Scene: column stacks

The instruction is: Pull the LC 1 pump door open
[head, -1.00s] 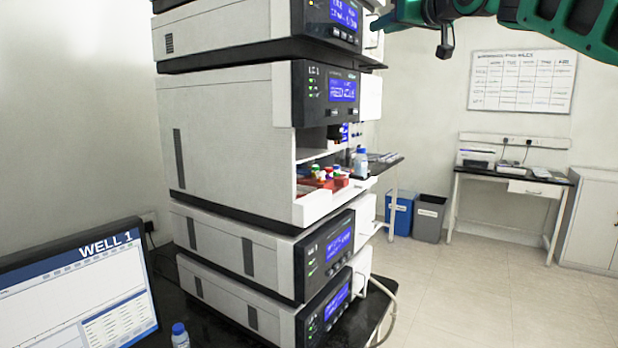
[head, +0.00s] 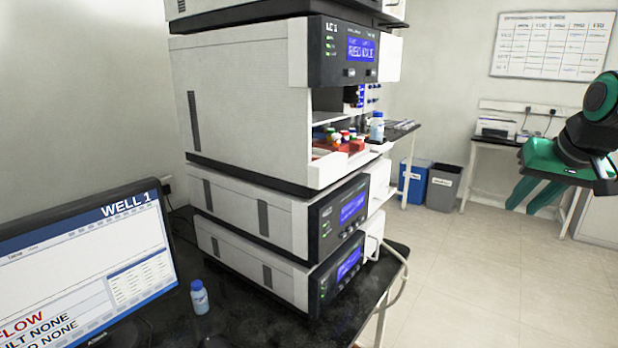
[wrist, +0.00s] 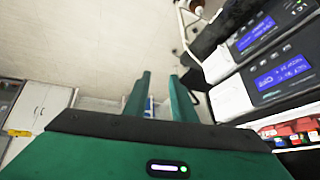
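The instrument stack has two similar low modules at its bottom: an upper one (head: 342,217) and a lower one (head: 336,275). Each has a dark display panel and a white front door beside it, the upper door (head: 380,184) and the lower door (head: 374,236). Both doors look shut. Their small labels are unreadable, so I cannot tell which is the LC 1 pump. "LC 1" is readable on the module (head: 343,50) above. My gripper (head: 525,198) hangs in free air right of the stack. In the wrist view its green fingers (wrist: 160,78) are apart, empty and clear of both doors.
An open sampler bay holds coloured vials (head: 342,140) above the low modules. A hose (head: 397,290) hangs by the black bench's edge. The monitor (head: 90,260) and a blue-capped bottle (head: 199,297) are at lower left. Bins (head: 441,186) stand behind; the floor (head: 470,290) at right is clear.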

